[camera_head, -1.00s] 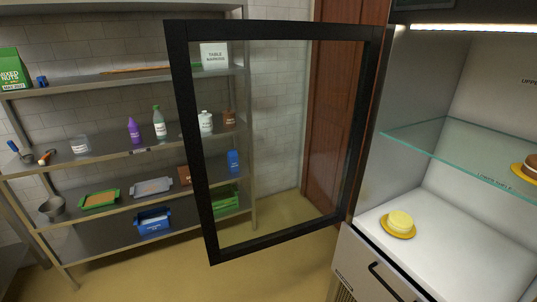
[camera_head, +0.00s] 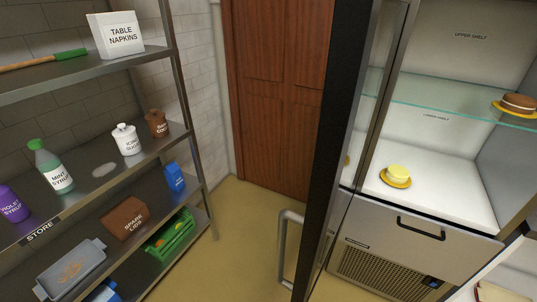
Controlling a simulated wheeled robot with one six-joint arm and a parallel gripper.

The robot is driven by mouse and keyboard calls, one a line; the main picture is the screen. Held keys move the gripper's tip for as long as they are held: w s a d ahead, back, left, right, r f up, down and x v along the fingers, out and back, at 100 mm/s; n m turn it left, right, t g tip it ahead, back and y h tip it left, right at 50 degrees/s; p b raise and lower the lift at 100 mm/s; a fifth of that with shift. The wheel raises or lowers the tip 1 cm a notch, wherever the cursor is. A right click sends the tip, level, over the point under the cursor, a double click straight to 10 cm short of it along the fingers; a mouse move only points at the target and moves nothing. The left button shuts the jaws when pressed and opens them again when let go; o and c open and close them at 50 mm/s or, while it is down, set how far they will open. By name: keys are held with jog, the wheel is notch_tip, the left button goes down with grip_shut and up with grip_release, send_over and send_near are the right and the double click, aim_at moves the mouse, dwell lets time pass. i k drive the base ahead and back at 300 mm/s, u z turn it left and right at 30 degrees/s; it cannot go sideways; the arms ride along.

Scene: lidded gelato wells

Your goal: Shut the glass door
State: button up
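The glass door (camera_head: 332,130) has a thick black frame and stands open, seen nearly edge-on in the middle of the head view. Its grey bar handle (camera_head: 284,250) sticks out to the left, low on the frame. The lit white display case (camera_head: 440,180) is to the right of the door. A yellow cake on a gold plate (camera_head: 396,176) sits on its floor, and a brown cake (camera_head: 517,105) is on the glass shelf (camera_head: 440,98). My gripper is not in view.
A metal store rack (camera_head: 185,110) with bottles, jars and bins stands at the left. A closed wooden door (camera_head: 275,95) is behind. Bare floor (camera_head: 235,240) lies between rack and glass door. A drawer front with a black handle (camera_head: 420,229) is below the case.

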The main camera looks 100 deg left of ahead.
aim_at(366, 37)
jog(key=k, duration=0.7)
jog(key=u, duration=2.3)
jog(key=i, duration=0.5)
jog(key=z, duration=0.1)
jog(key=k, duration=0.85)
jog(key=u, duration=1.3)
jog(key=i, duration=1.05)
jog(key=u, duration=0.05)
